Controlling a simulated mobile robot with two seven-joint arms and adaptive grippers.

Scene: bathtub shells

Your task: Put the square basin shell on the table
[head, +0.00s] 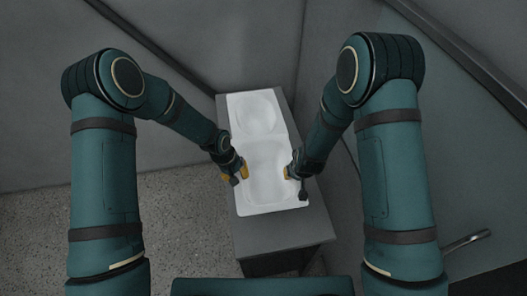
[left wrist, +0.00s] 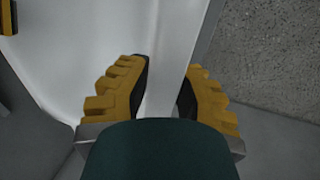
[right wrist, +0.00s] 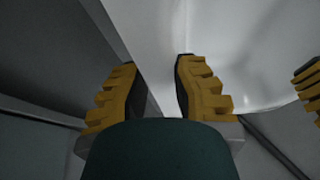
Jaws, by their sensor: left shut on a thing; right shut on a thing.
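A white square basin shell (head: 268,160) with a rounded hollow lies over the grey table (head: 285,235). I cannot tell whether it touches the tabletop. My left gripper (head: 233,173) is shut on its left rim, with one yellow finger on each side of the edge in the left wrist view (left wrist: 165,85). My right gripper (head: 296,175) is shut on its right rim, which runs between the fingers in the right wrist view (right wrist: 158,80). The fingers hide short parts of both rims.
A second white hollow (head: 258,112) adjoins at the far end; I cannot tell whether it is a separate shell. Grey walls stand close behind and right of the table. Speckled floor (head: 170,220) is clear at the left. A metal handle (head: 467,242) shows at lower right.

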